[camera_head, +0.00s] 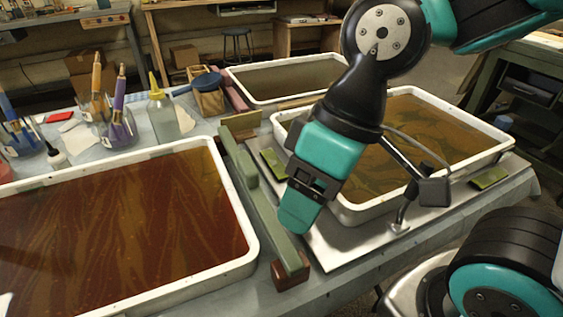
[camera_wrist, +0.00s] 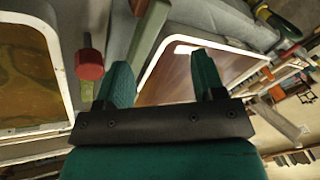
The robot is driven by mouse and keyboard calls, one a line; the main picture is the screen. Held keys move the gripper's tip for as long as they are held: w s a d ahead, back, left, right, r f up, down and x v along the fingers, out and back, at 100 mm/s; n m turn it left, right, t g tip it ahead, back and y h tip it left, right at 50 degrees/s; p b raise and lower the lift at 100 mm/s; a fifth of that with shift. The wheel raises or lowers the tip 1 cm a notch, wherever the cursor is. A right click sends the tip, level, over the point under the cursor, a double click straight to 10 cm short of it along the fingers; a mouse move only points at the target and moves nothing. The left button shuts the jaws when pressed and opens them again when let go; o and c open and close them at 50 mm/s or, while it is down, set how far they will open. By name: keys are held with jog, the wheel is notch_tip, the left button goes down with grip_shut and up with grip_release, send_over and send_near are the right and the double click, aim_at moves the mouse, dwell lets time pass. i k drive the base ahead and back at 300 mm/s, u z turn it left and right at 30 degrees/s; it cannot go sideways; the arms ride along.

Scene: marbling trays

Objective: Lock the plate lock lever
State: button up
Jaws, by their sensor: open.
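A lever with a red knob (camera_wrist: 89,65) on a grey stem shows in the wrist view, left of my fingers. I take it to be the plate lock lever. I cannot make it out in the head view, where my arm covers part of that area. My gripper (camera_wrist: 158,80) is open, with nothing between its two green fingers, and the knob lies outside them. In the head view my gripper (camera_head: 297,212) points down above the near left part of the grey plate (camera_head: 335,242) under the right tray. Whether the lever is locked cannot be told.
A green rail (camera_head: 255,205) with a reddish end block (camera_head: 290,274) runs left of the plate. A tray of dark red liquid (camera_head: 243,232) lies left, a tray of brownish liquid (camera_head: 478,160) right. Bottles and brushes stand back left.

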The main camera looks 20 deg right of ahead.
aim_at(412, 192)
jog(key=u, duration=0.05)
jog(key=k, duration=0.5)
jog(key=z, duration=1)
jog(key=k, duration=0.65)
jog(key=u, duration=0.9)
jog(key=i, duration=0.5)
